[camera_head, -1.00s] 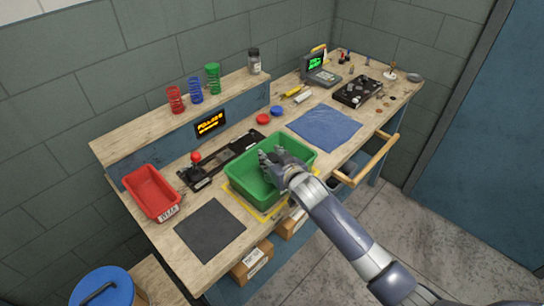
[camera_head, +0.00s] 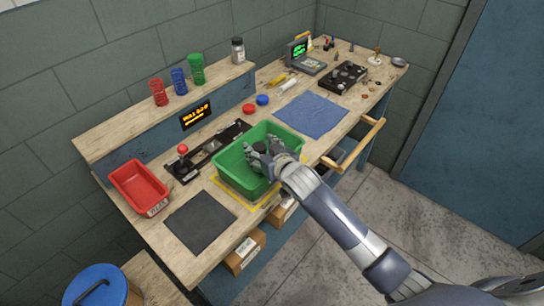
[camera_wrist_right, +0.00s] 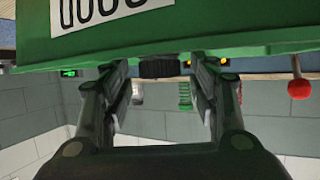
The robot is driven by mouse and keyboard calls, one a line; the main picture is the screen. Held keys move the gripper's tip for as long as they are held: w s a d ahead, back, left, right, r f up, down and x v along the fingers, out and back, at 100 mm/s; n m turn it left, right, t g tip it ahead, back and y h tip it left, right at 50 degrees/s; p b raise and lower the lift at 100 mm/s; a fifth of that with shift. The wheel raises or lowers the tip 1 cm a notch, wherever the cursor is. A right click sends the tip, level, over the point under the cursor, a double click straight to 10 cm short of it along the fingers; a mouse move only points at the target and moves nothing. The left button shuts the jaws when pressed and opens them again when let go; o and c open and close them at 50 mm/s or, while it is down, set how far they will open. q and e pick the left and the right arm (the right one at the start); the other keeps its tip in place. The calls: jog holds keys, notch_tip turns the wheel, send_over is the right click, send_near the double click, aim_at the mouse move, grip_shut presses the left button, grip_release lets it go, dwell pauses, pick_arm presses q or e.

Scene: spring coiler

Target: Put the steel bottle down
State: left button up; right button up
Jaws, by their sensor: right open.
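My right gripper (camera_head: 263,152) is over the green bin (camera_head: 224,171), its fingers spread. A dark round cap (camera_head: 260,147) shows between the fingers; it looks like the top of the steel bottle, whose body is hidden. In the right wrist view, the two fingers (camera_wrist_right: 159,66) stand apart, with a ribbed black cap (camera_wrist_right: 160,70) between their tips and a clear gap on each side. The green bin's wall (camera_wrist_right: 200,22) fills the top of that view. I cannot tell what the bottle rests on. My left gripper is not in view.
A red bin (camera_head: 140,188) and a dark mat (camera_head: 201,223) lie left of the green bin; a blue cloth (camera_head: 311,115) lies to its right. A jar (camera_head: 238,50) and springs (camera_head: 195,70) stand on the shelf. The dark mat is bare.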

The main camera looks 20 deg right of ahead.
jog(key=b+v, duration=0.1)
jog(key=v, duration=0.9)
jog(key=shift+s, duration=0.2)
jog(key=shift+d+r, duration=0.1)
